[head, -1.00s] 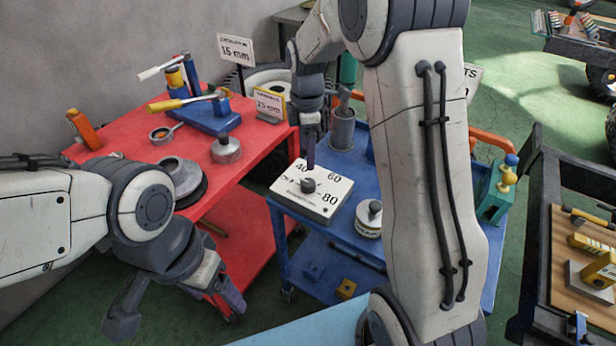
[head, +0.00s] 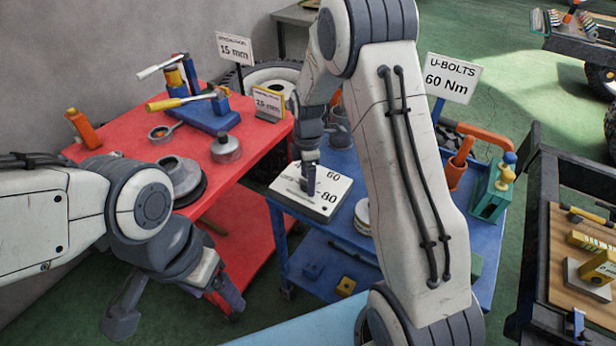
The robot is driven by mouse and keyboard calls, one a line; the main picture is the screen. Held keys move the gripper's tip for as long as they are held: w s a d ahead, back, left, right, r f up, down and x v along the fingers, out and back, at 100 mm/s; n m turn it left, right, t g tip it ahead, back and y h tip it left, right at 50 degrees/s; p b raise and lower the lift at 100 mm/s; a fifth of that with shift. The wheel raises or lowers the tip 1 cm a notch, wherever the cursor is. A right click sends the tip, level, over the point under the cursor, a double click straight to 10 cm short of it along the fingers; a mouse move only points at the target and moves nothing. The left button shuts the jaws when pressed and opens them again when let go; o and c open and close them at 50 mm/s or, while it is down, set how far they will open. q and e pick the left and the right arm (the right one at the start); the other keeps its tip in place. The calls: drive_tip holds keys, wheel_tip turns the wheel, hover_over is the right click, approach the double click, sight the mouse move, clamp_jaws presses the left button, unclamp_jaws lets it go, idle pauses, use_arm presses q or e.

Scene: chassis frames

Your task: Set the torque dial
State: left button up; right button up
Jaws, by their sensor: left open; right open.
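The torque dial (head: 329,207) is a white square box on the near left corner of the blue cart. Its face shows 60 and 80, with 40 partly covered. My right gripper (head: 308,186) points down over the dial's face and hides the dark knob, so I cannot tell whether its fingers touch it. A sign (head: 452,79) at the back of the blue cart reads "U-BOLTS 60 Nm". My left gripper (head: 180,315) is open and empty, low in front of the red cart.
The red cart (head: 255,150) at left carries tools, a round flanged part and a small pot. A green box (head: 490,195) and an orange holder (head: 456,172) stand on the blue cart's right side. A dark workbench (head: 545,215) stands at far right.

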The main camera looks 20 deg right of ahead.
clamp_jaws()
